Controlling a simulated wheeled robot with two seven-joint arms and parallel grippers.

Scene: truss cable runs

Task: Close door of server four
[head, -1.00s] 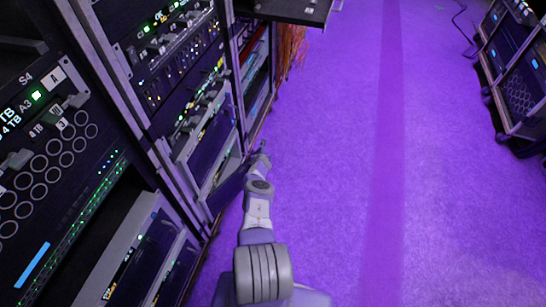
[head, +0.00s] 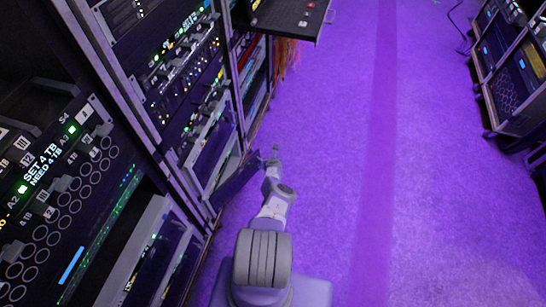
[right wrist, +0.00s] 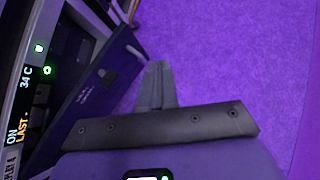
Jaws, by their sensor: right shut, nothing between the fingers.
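A dark, flat door panel (head: 236,184) stands open, swung out from the lower part of the rack on the left over the aisle. In the right wrist view the dark panel (right wrist: 98,88) carries small lettering and a light patch near its outer end. My right gripper (head: 274,152) is at the panel's outer end in the head view. In the right wrist view its fingers (right wrist: 158,72) are together and empty, beside the panel; I cannot tell whether they touch it. The S4 label (head: 65,116) is on a lit panel at the left. My left gripper is not in view.
Server racks (head: 190,80) line the left side. A dark shelf (head: 290,18) juts out over the aisle at the top, near orange cables (head: 285,55). Another rack (head: 512,75) stands at the right. The purple floor (head: 390,190) between them is clear.

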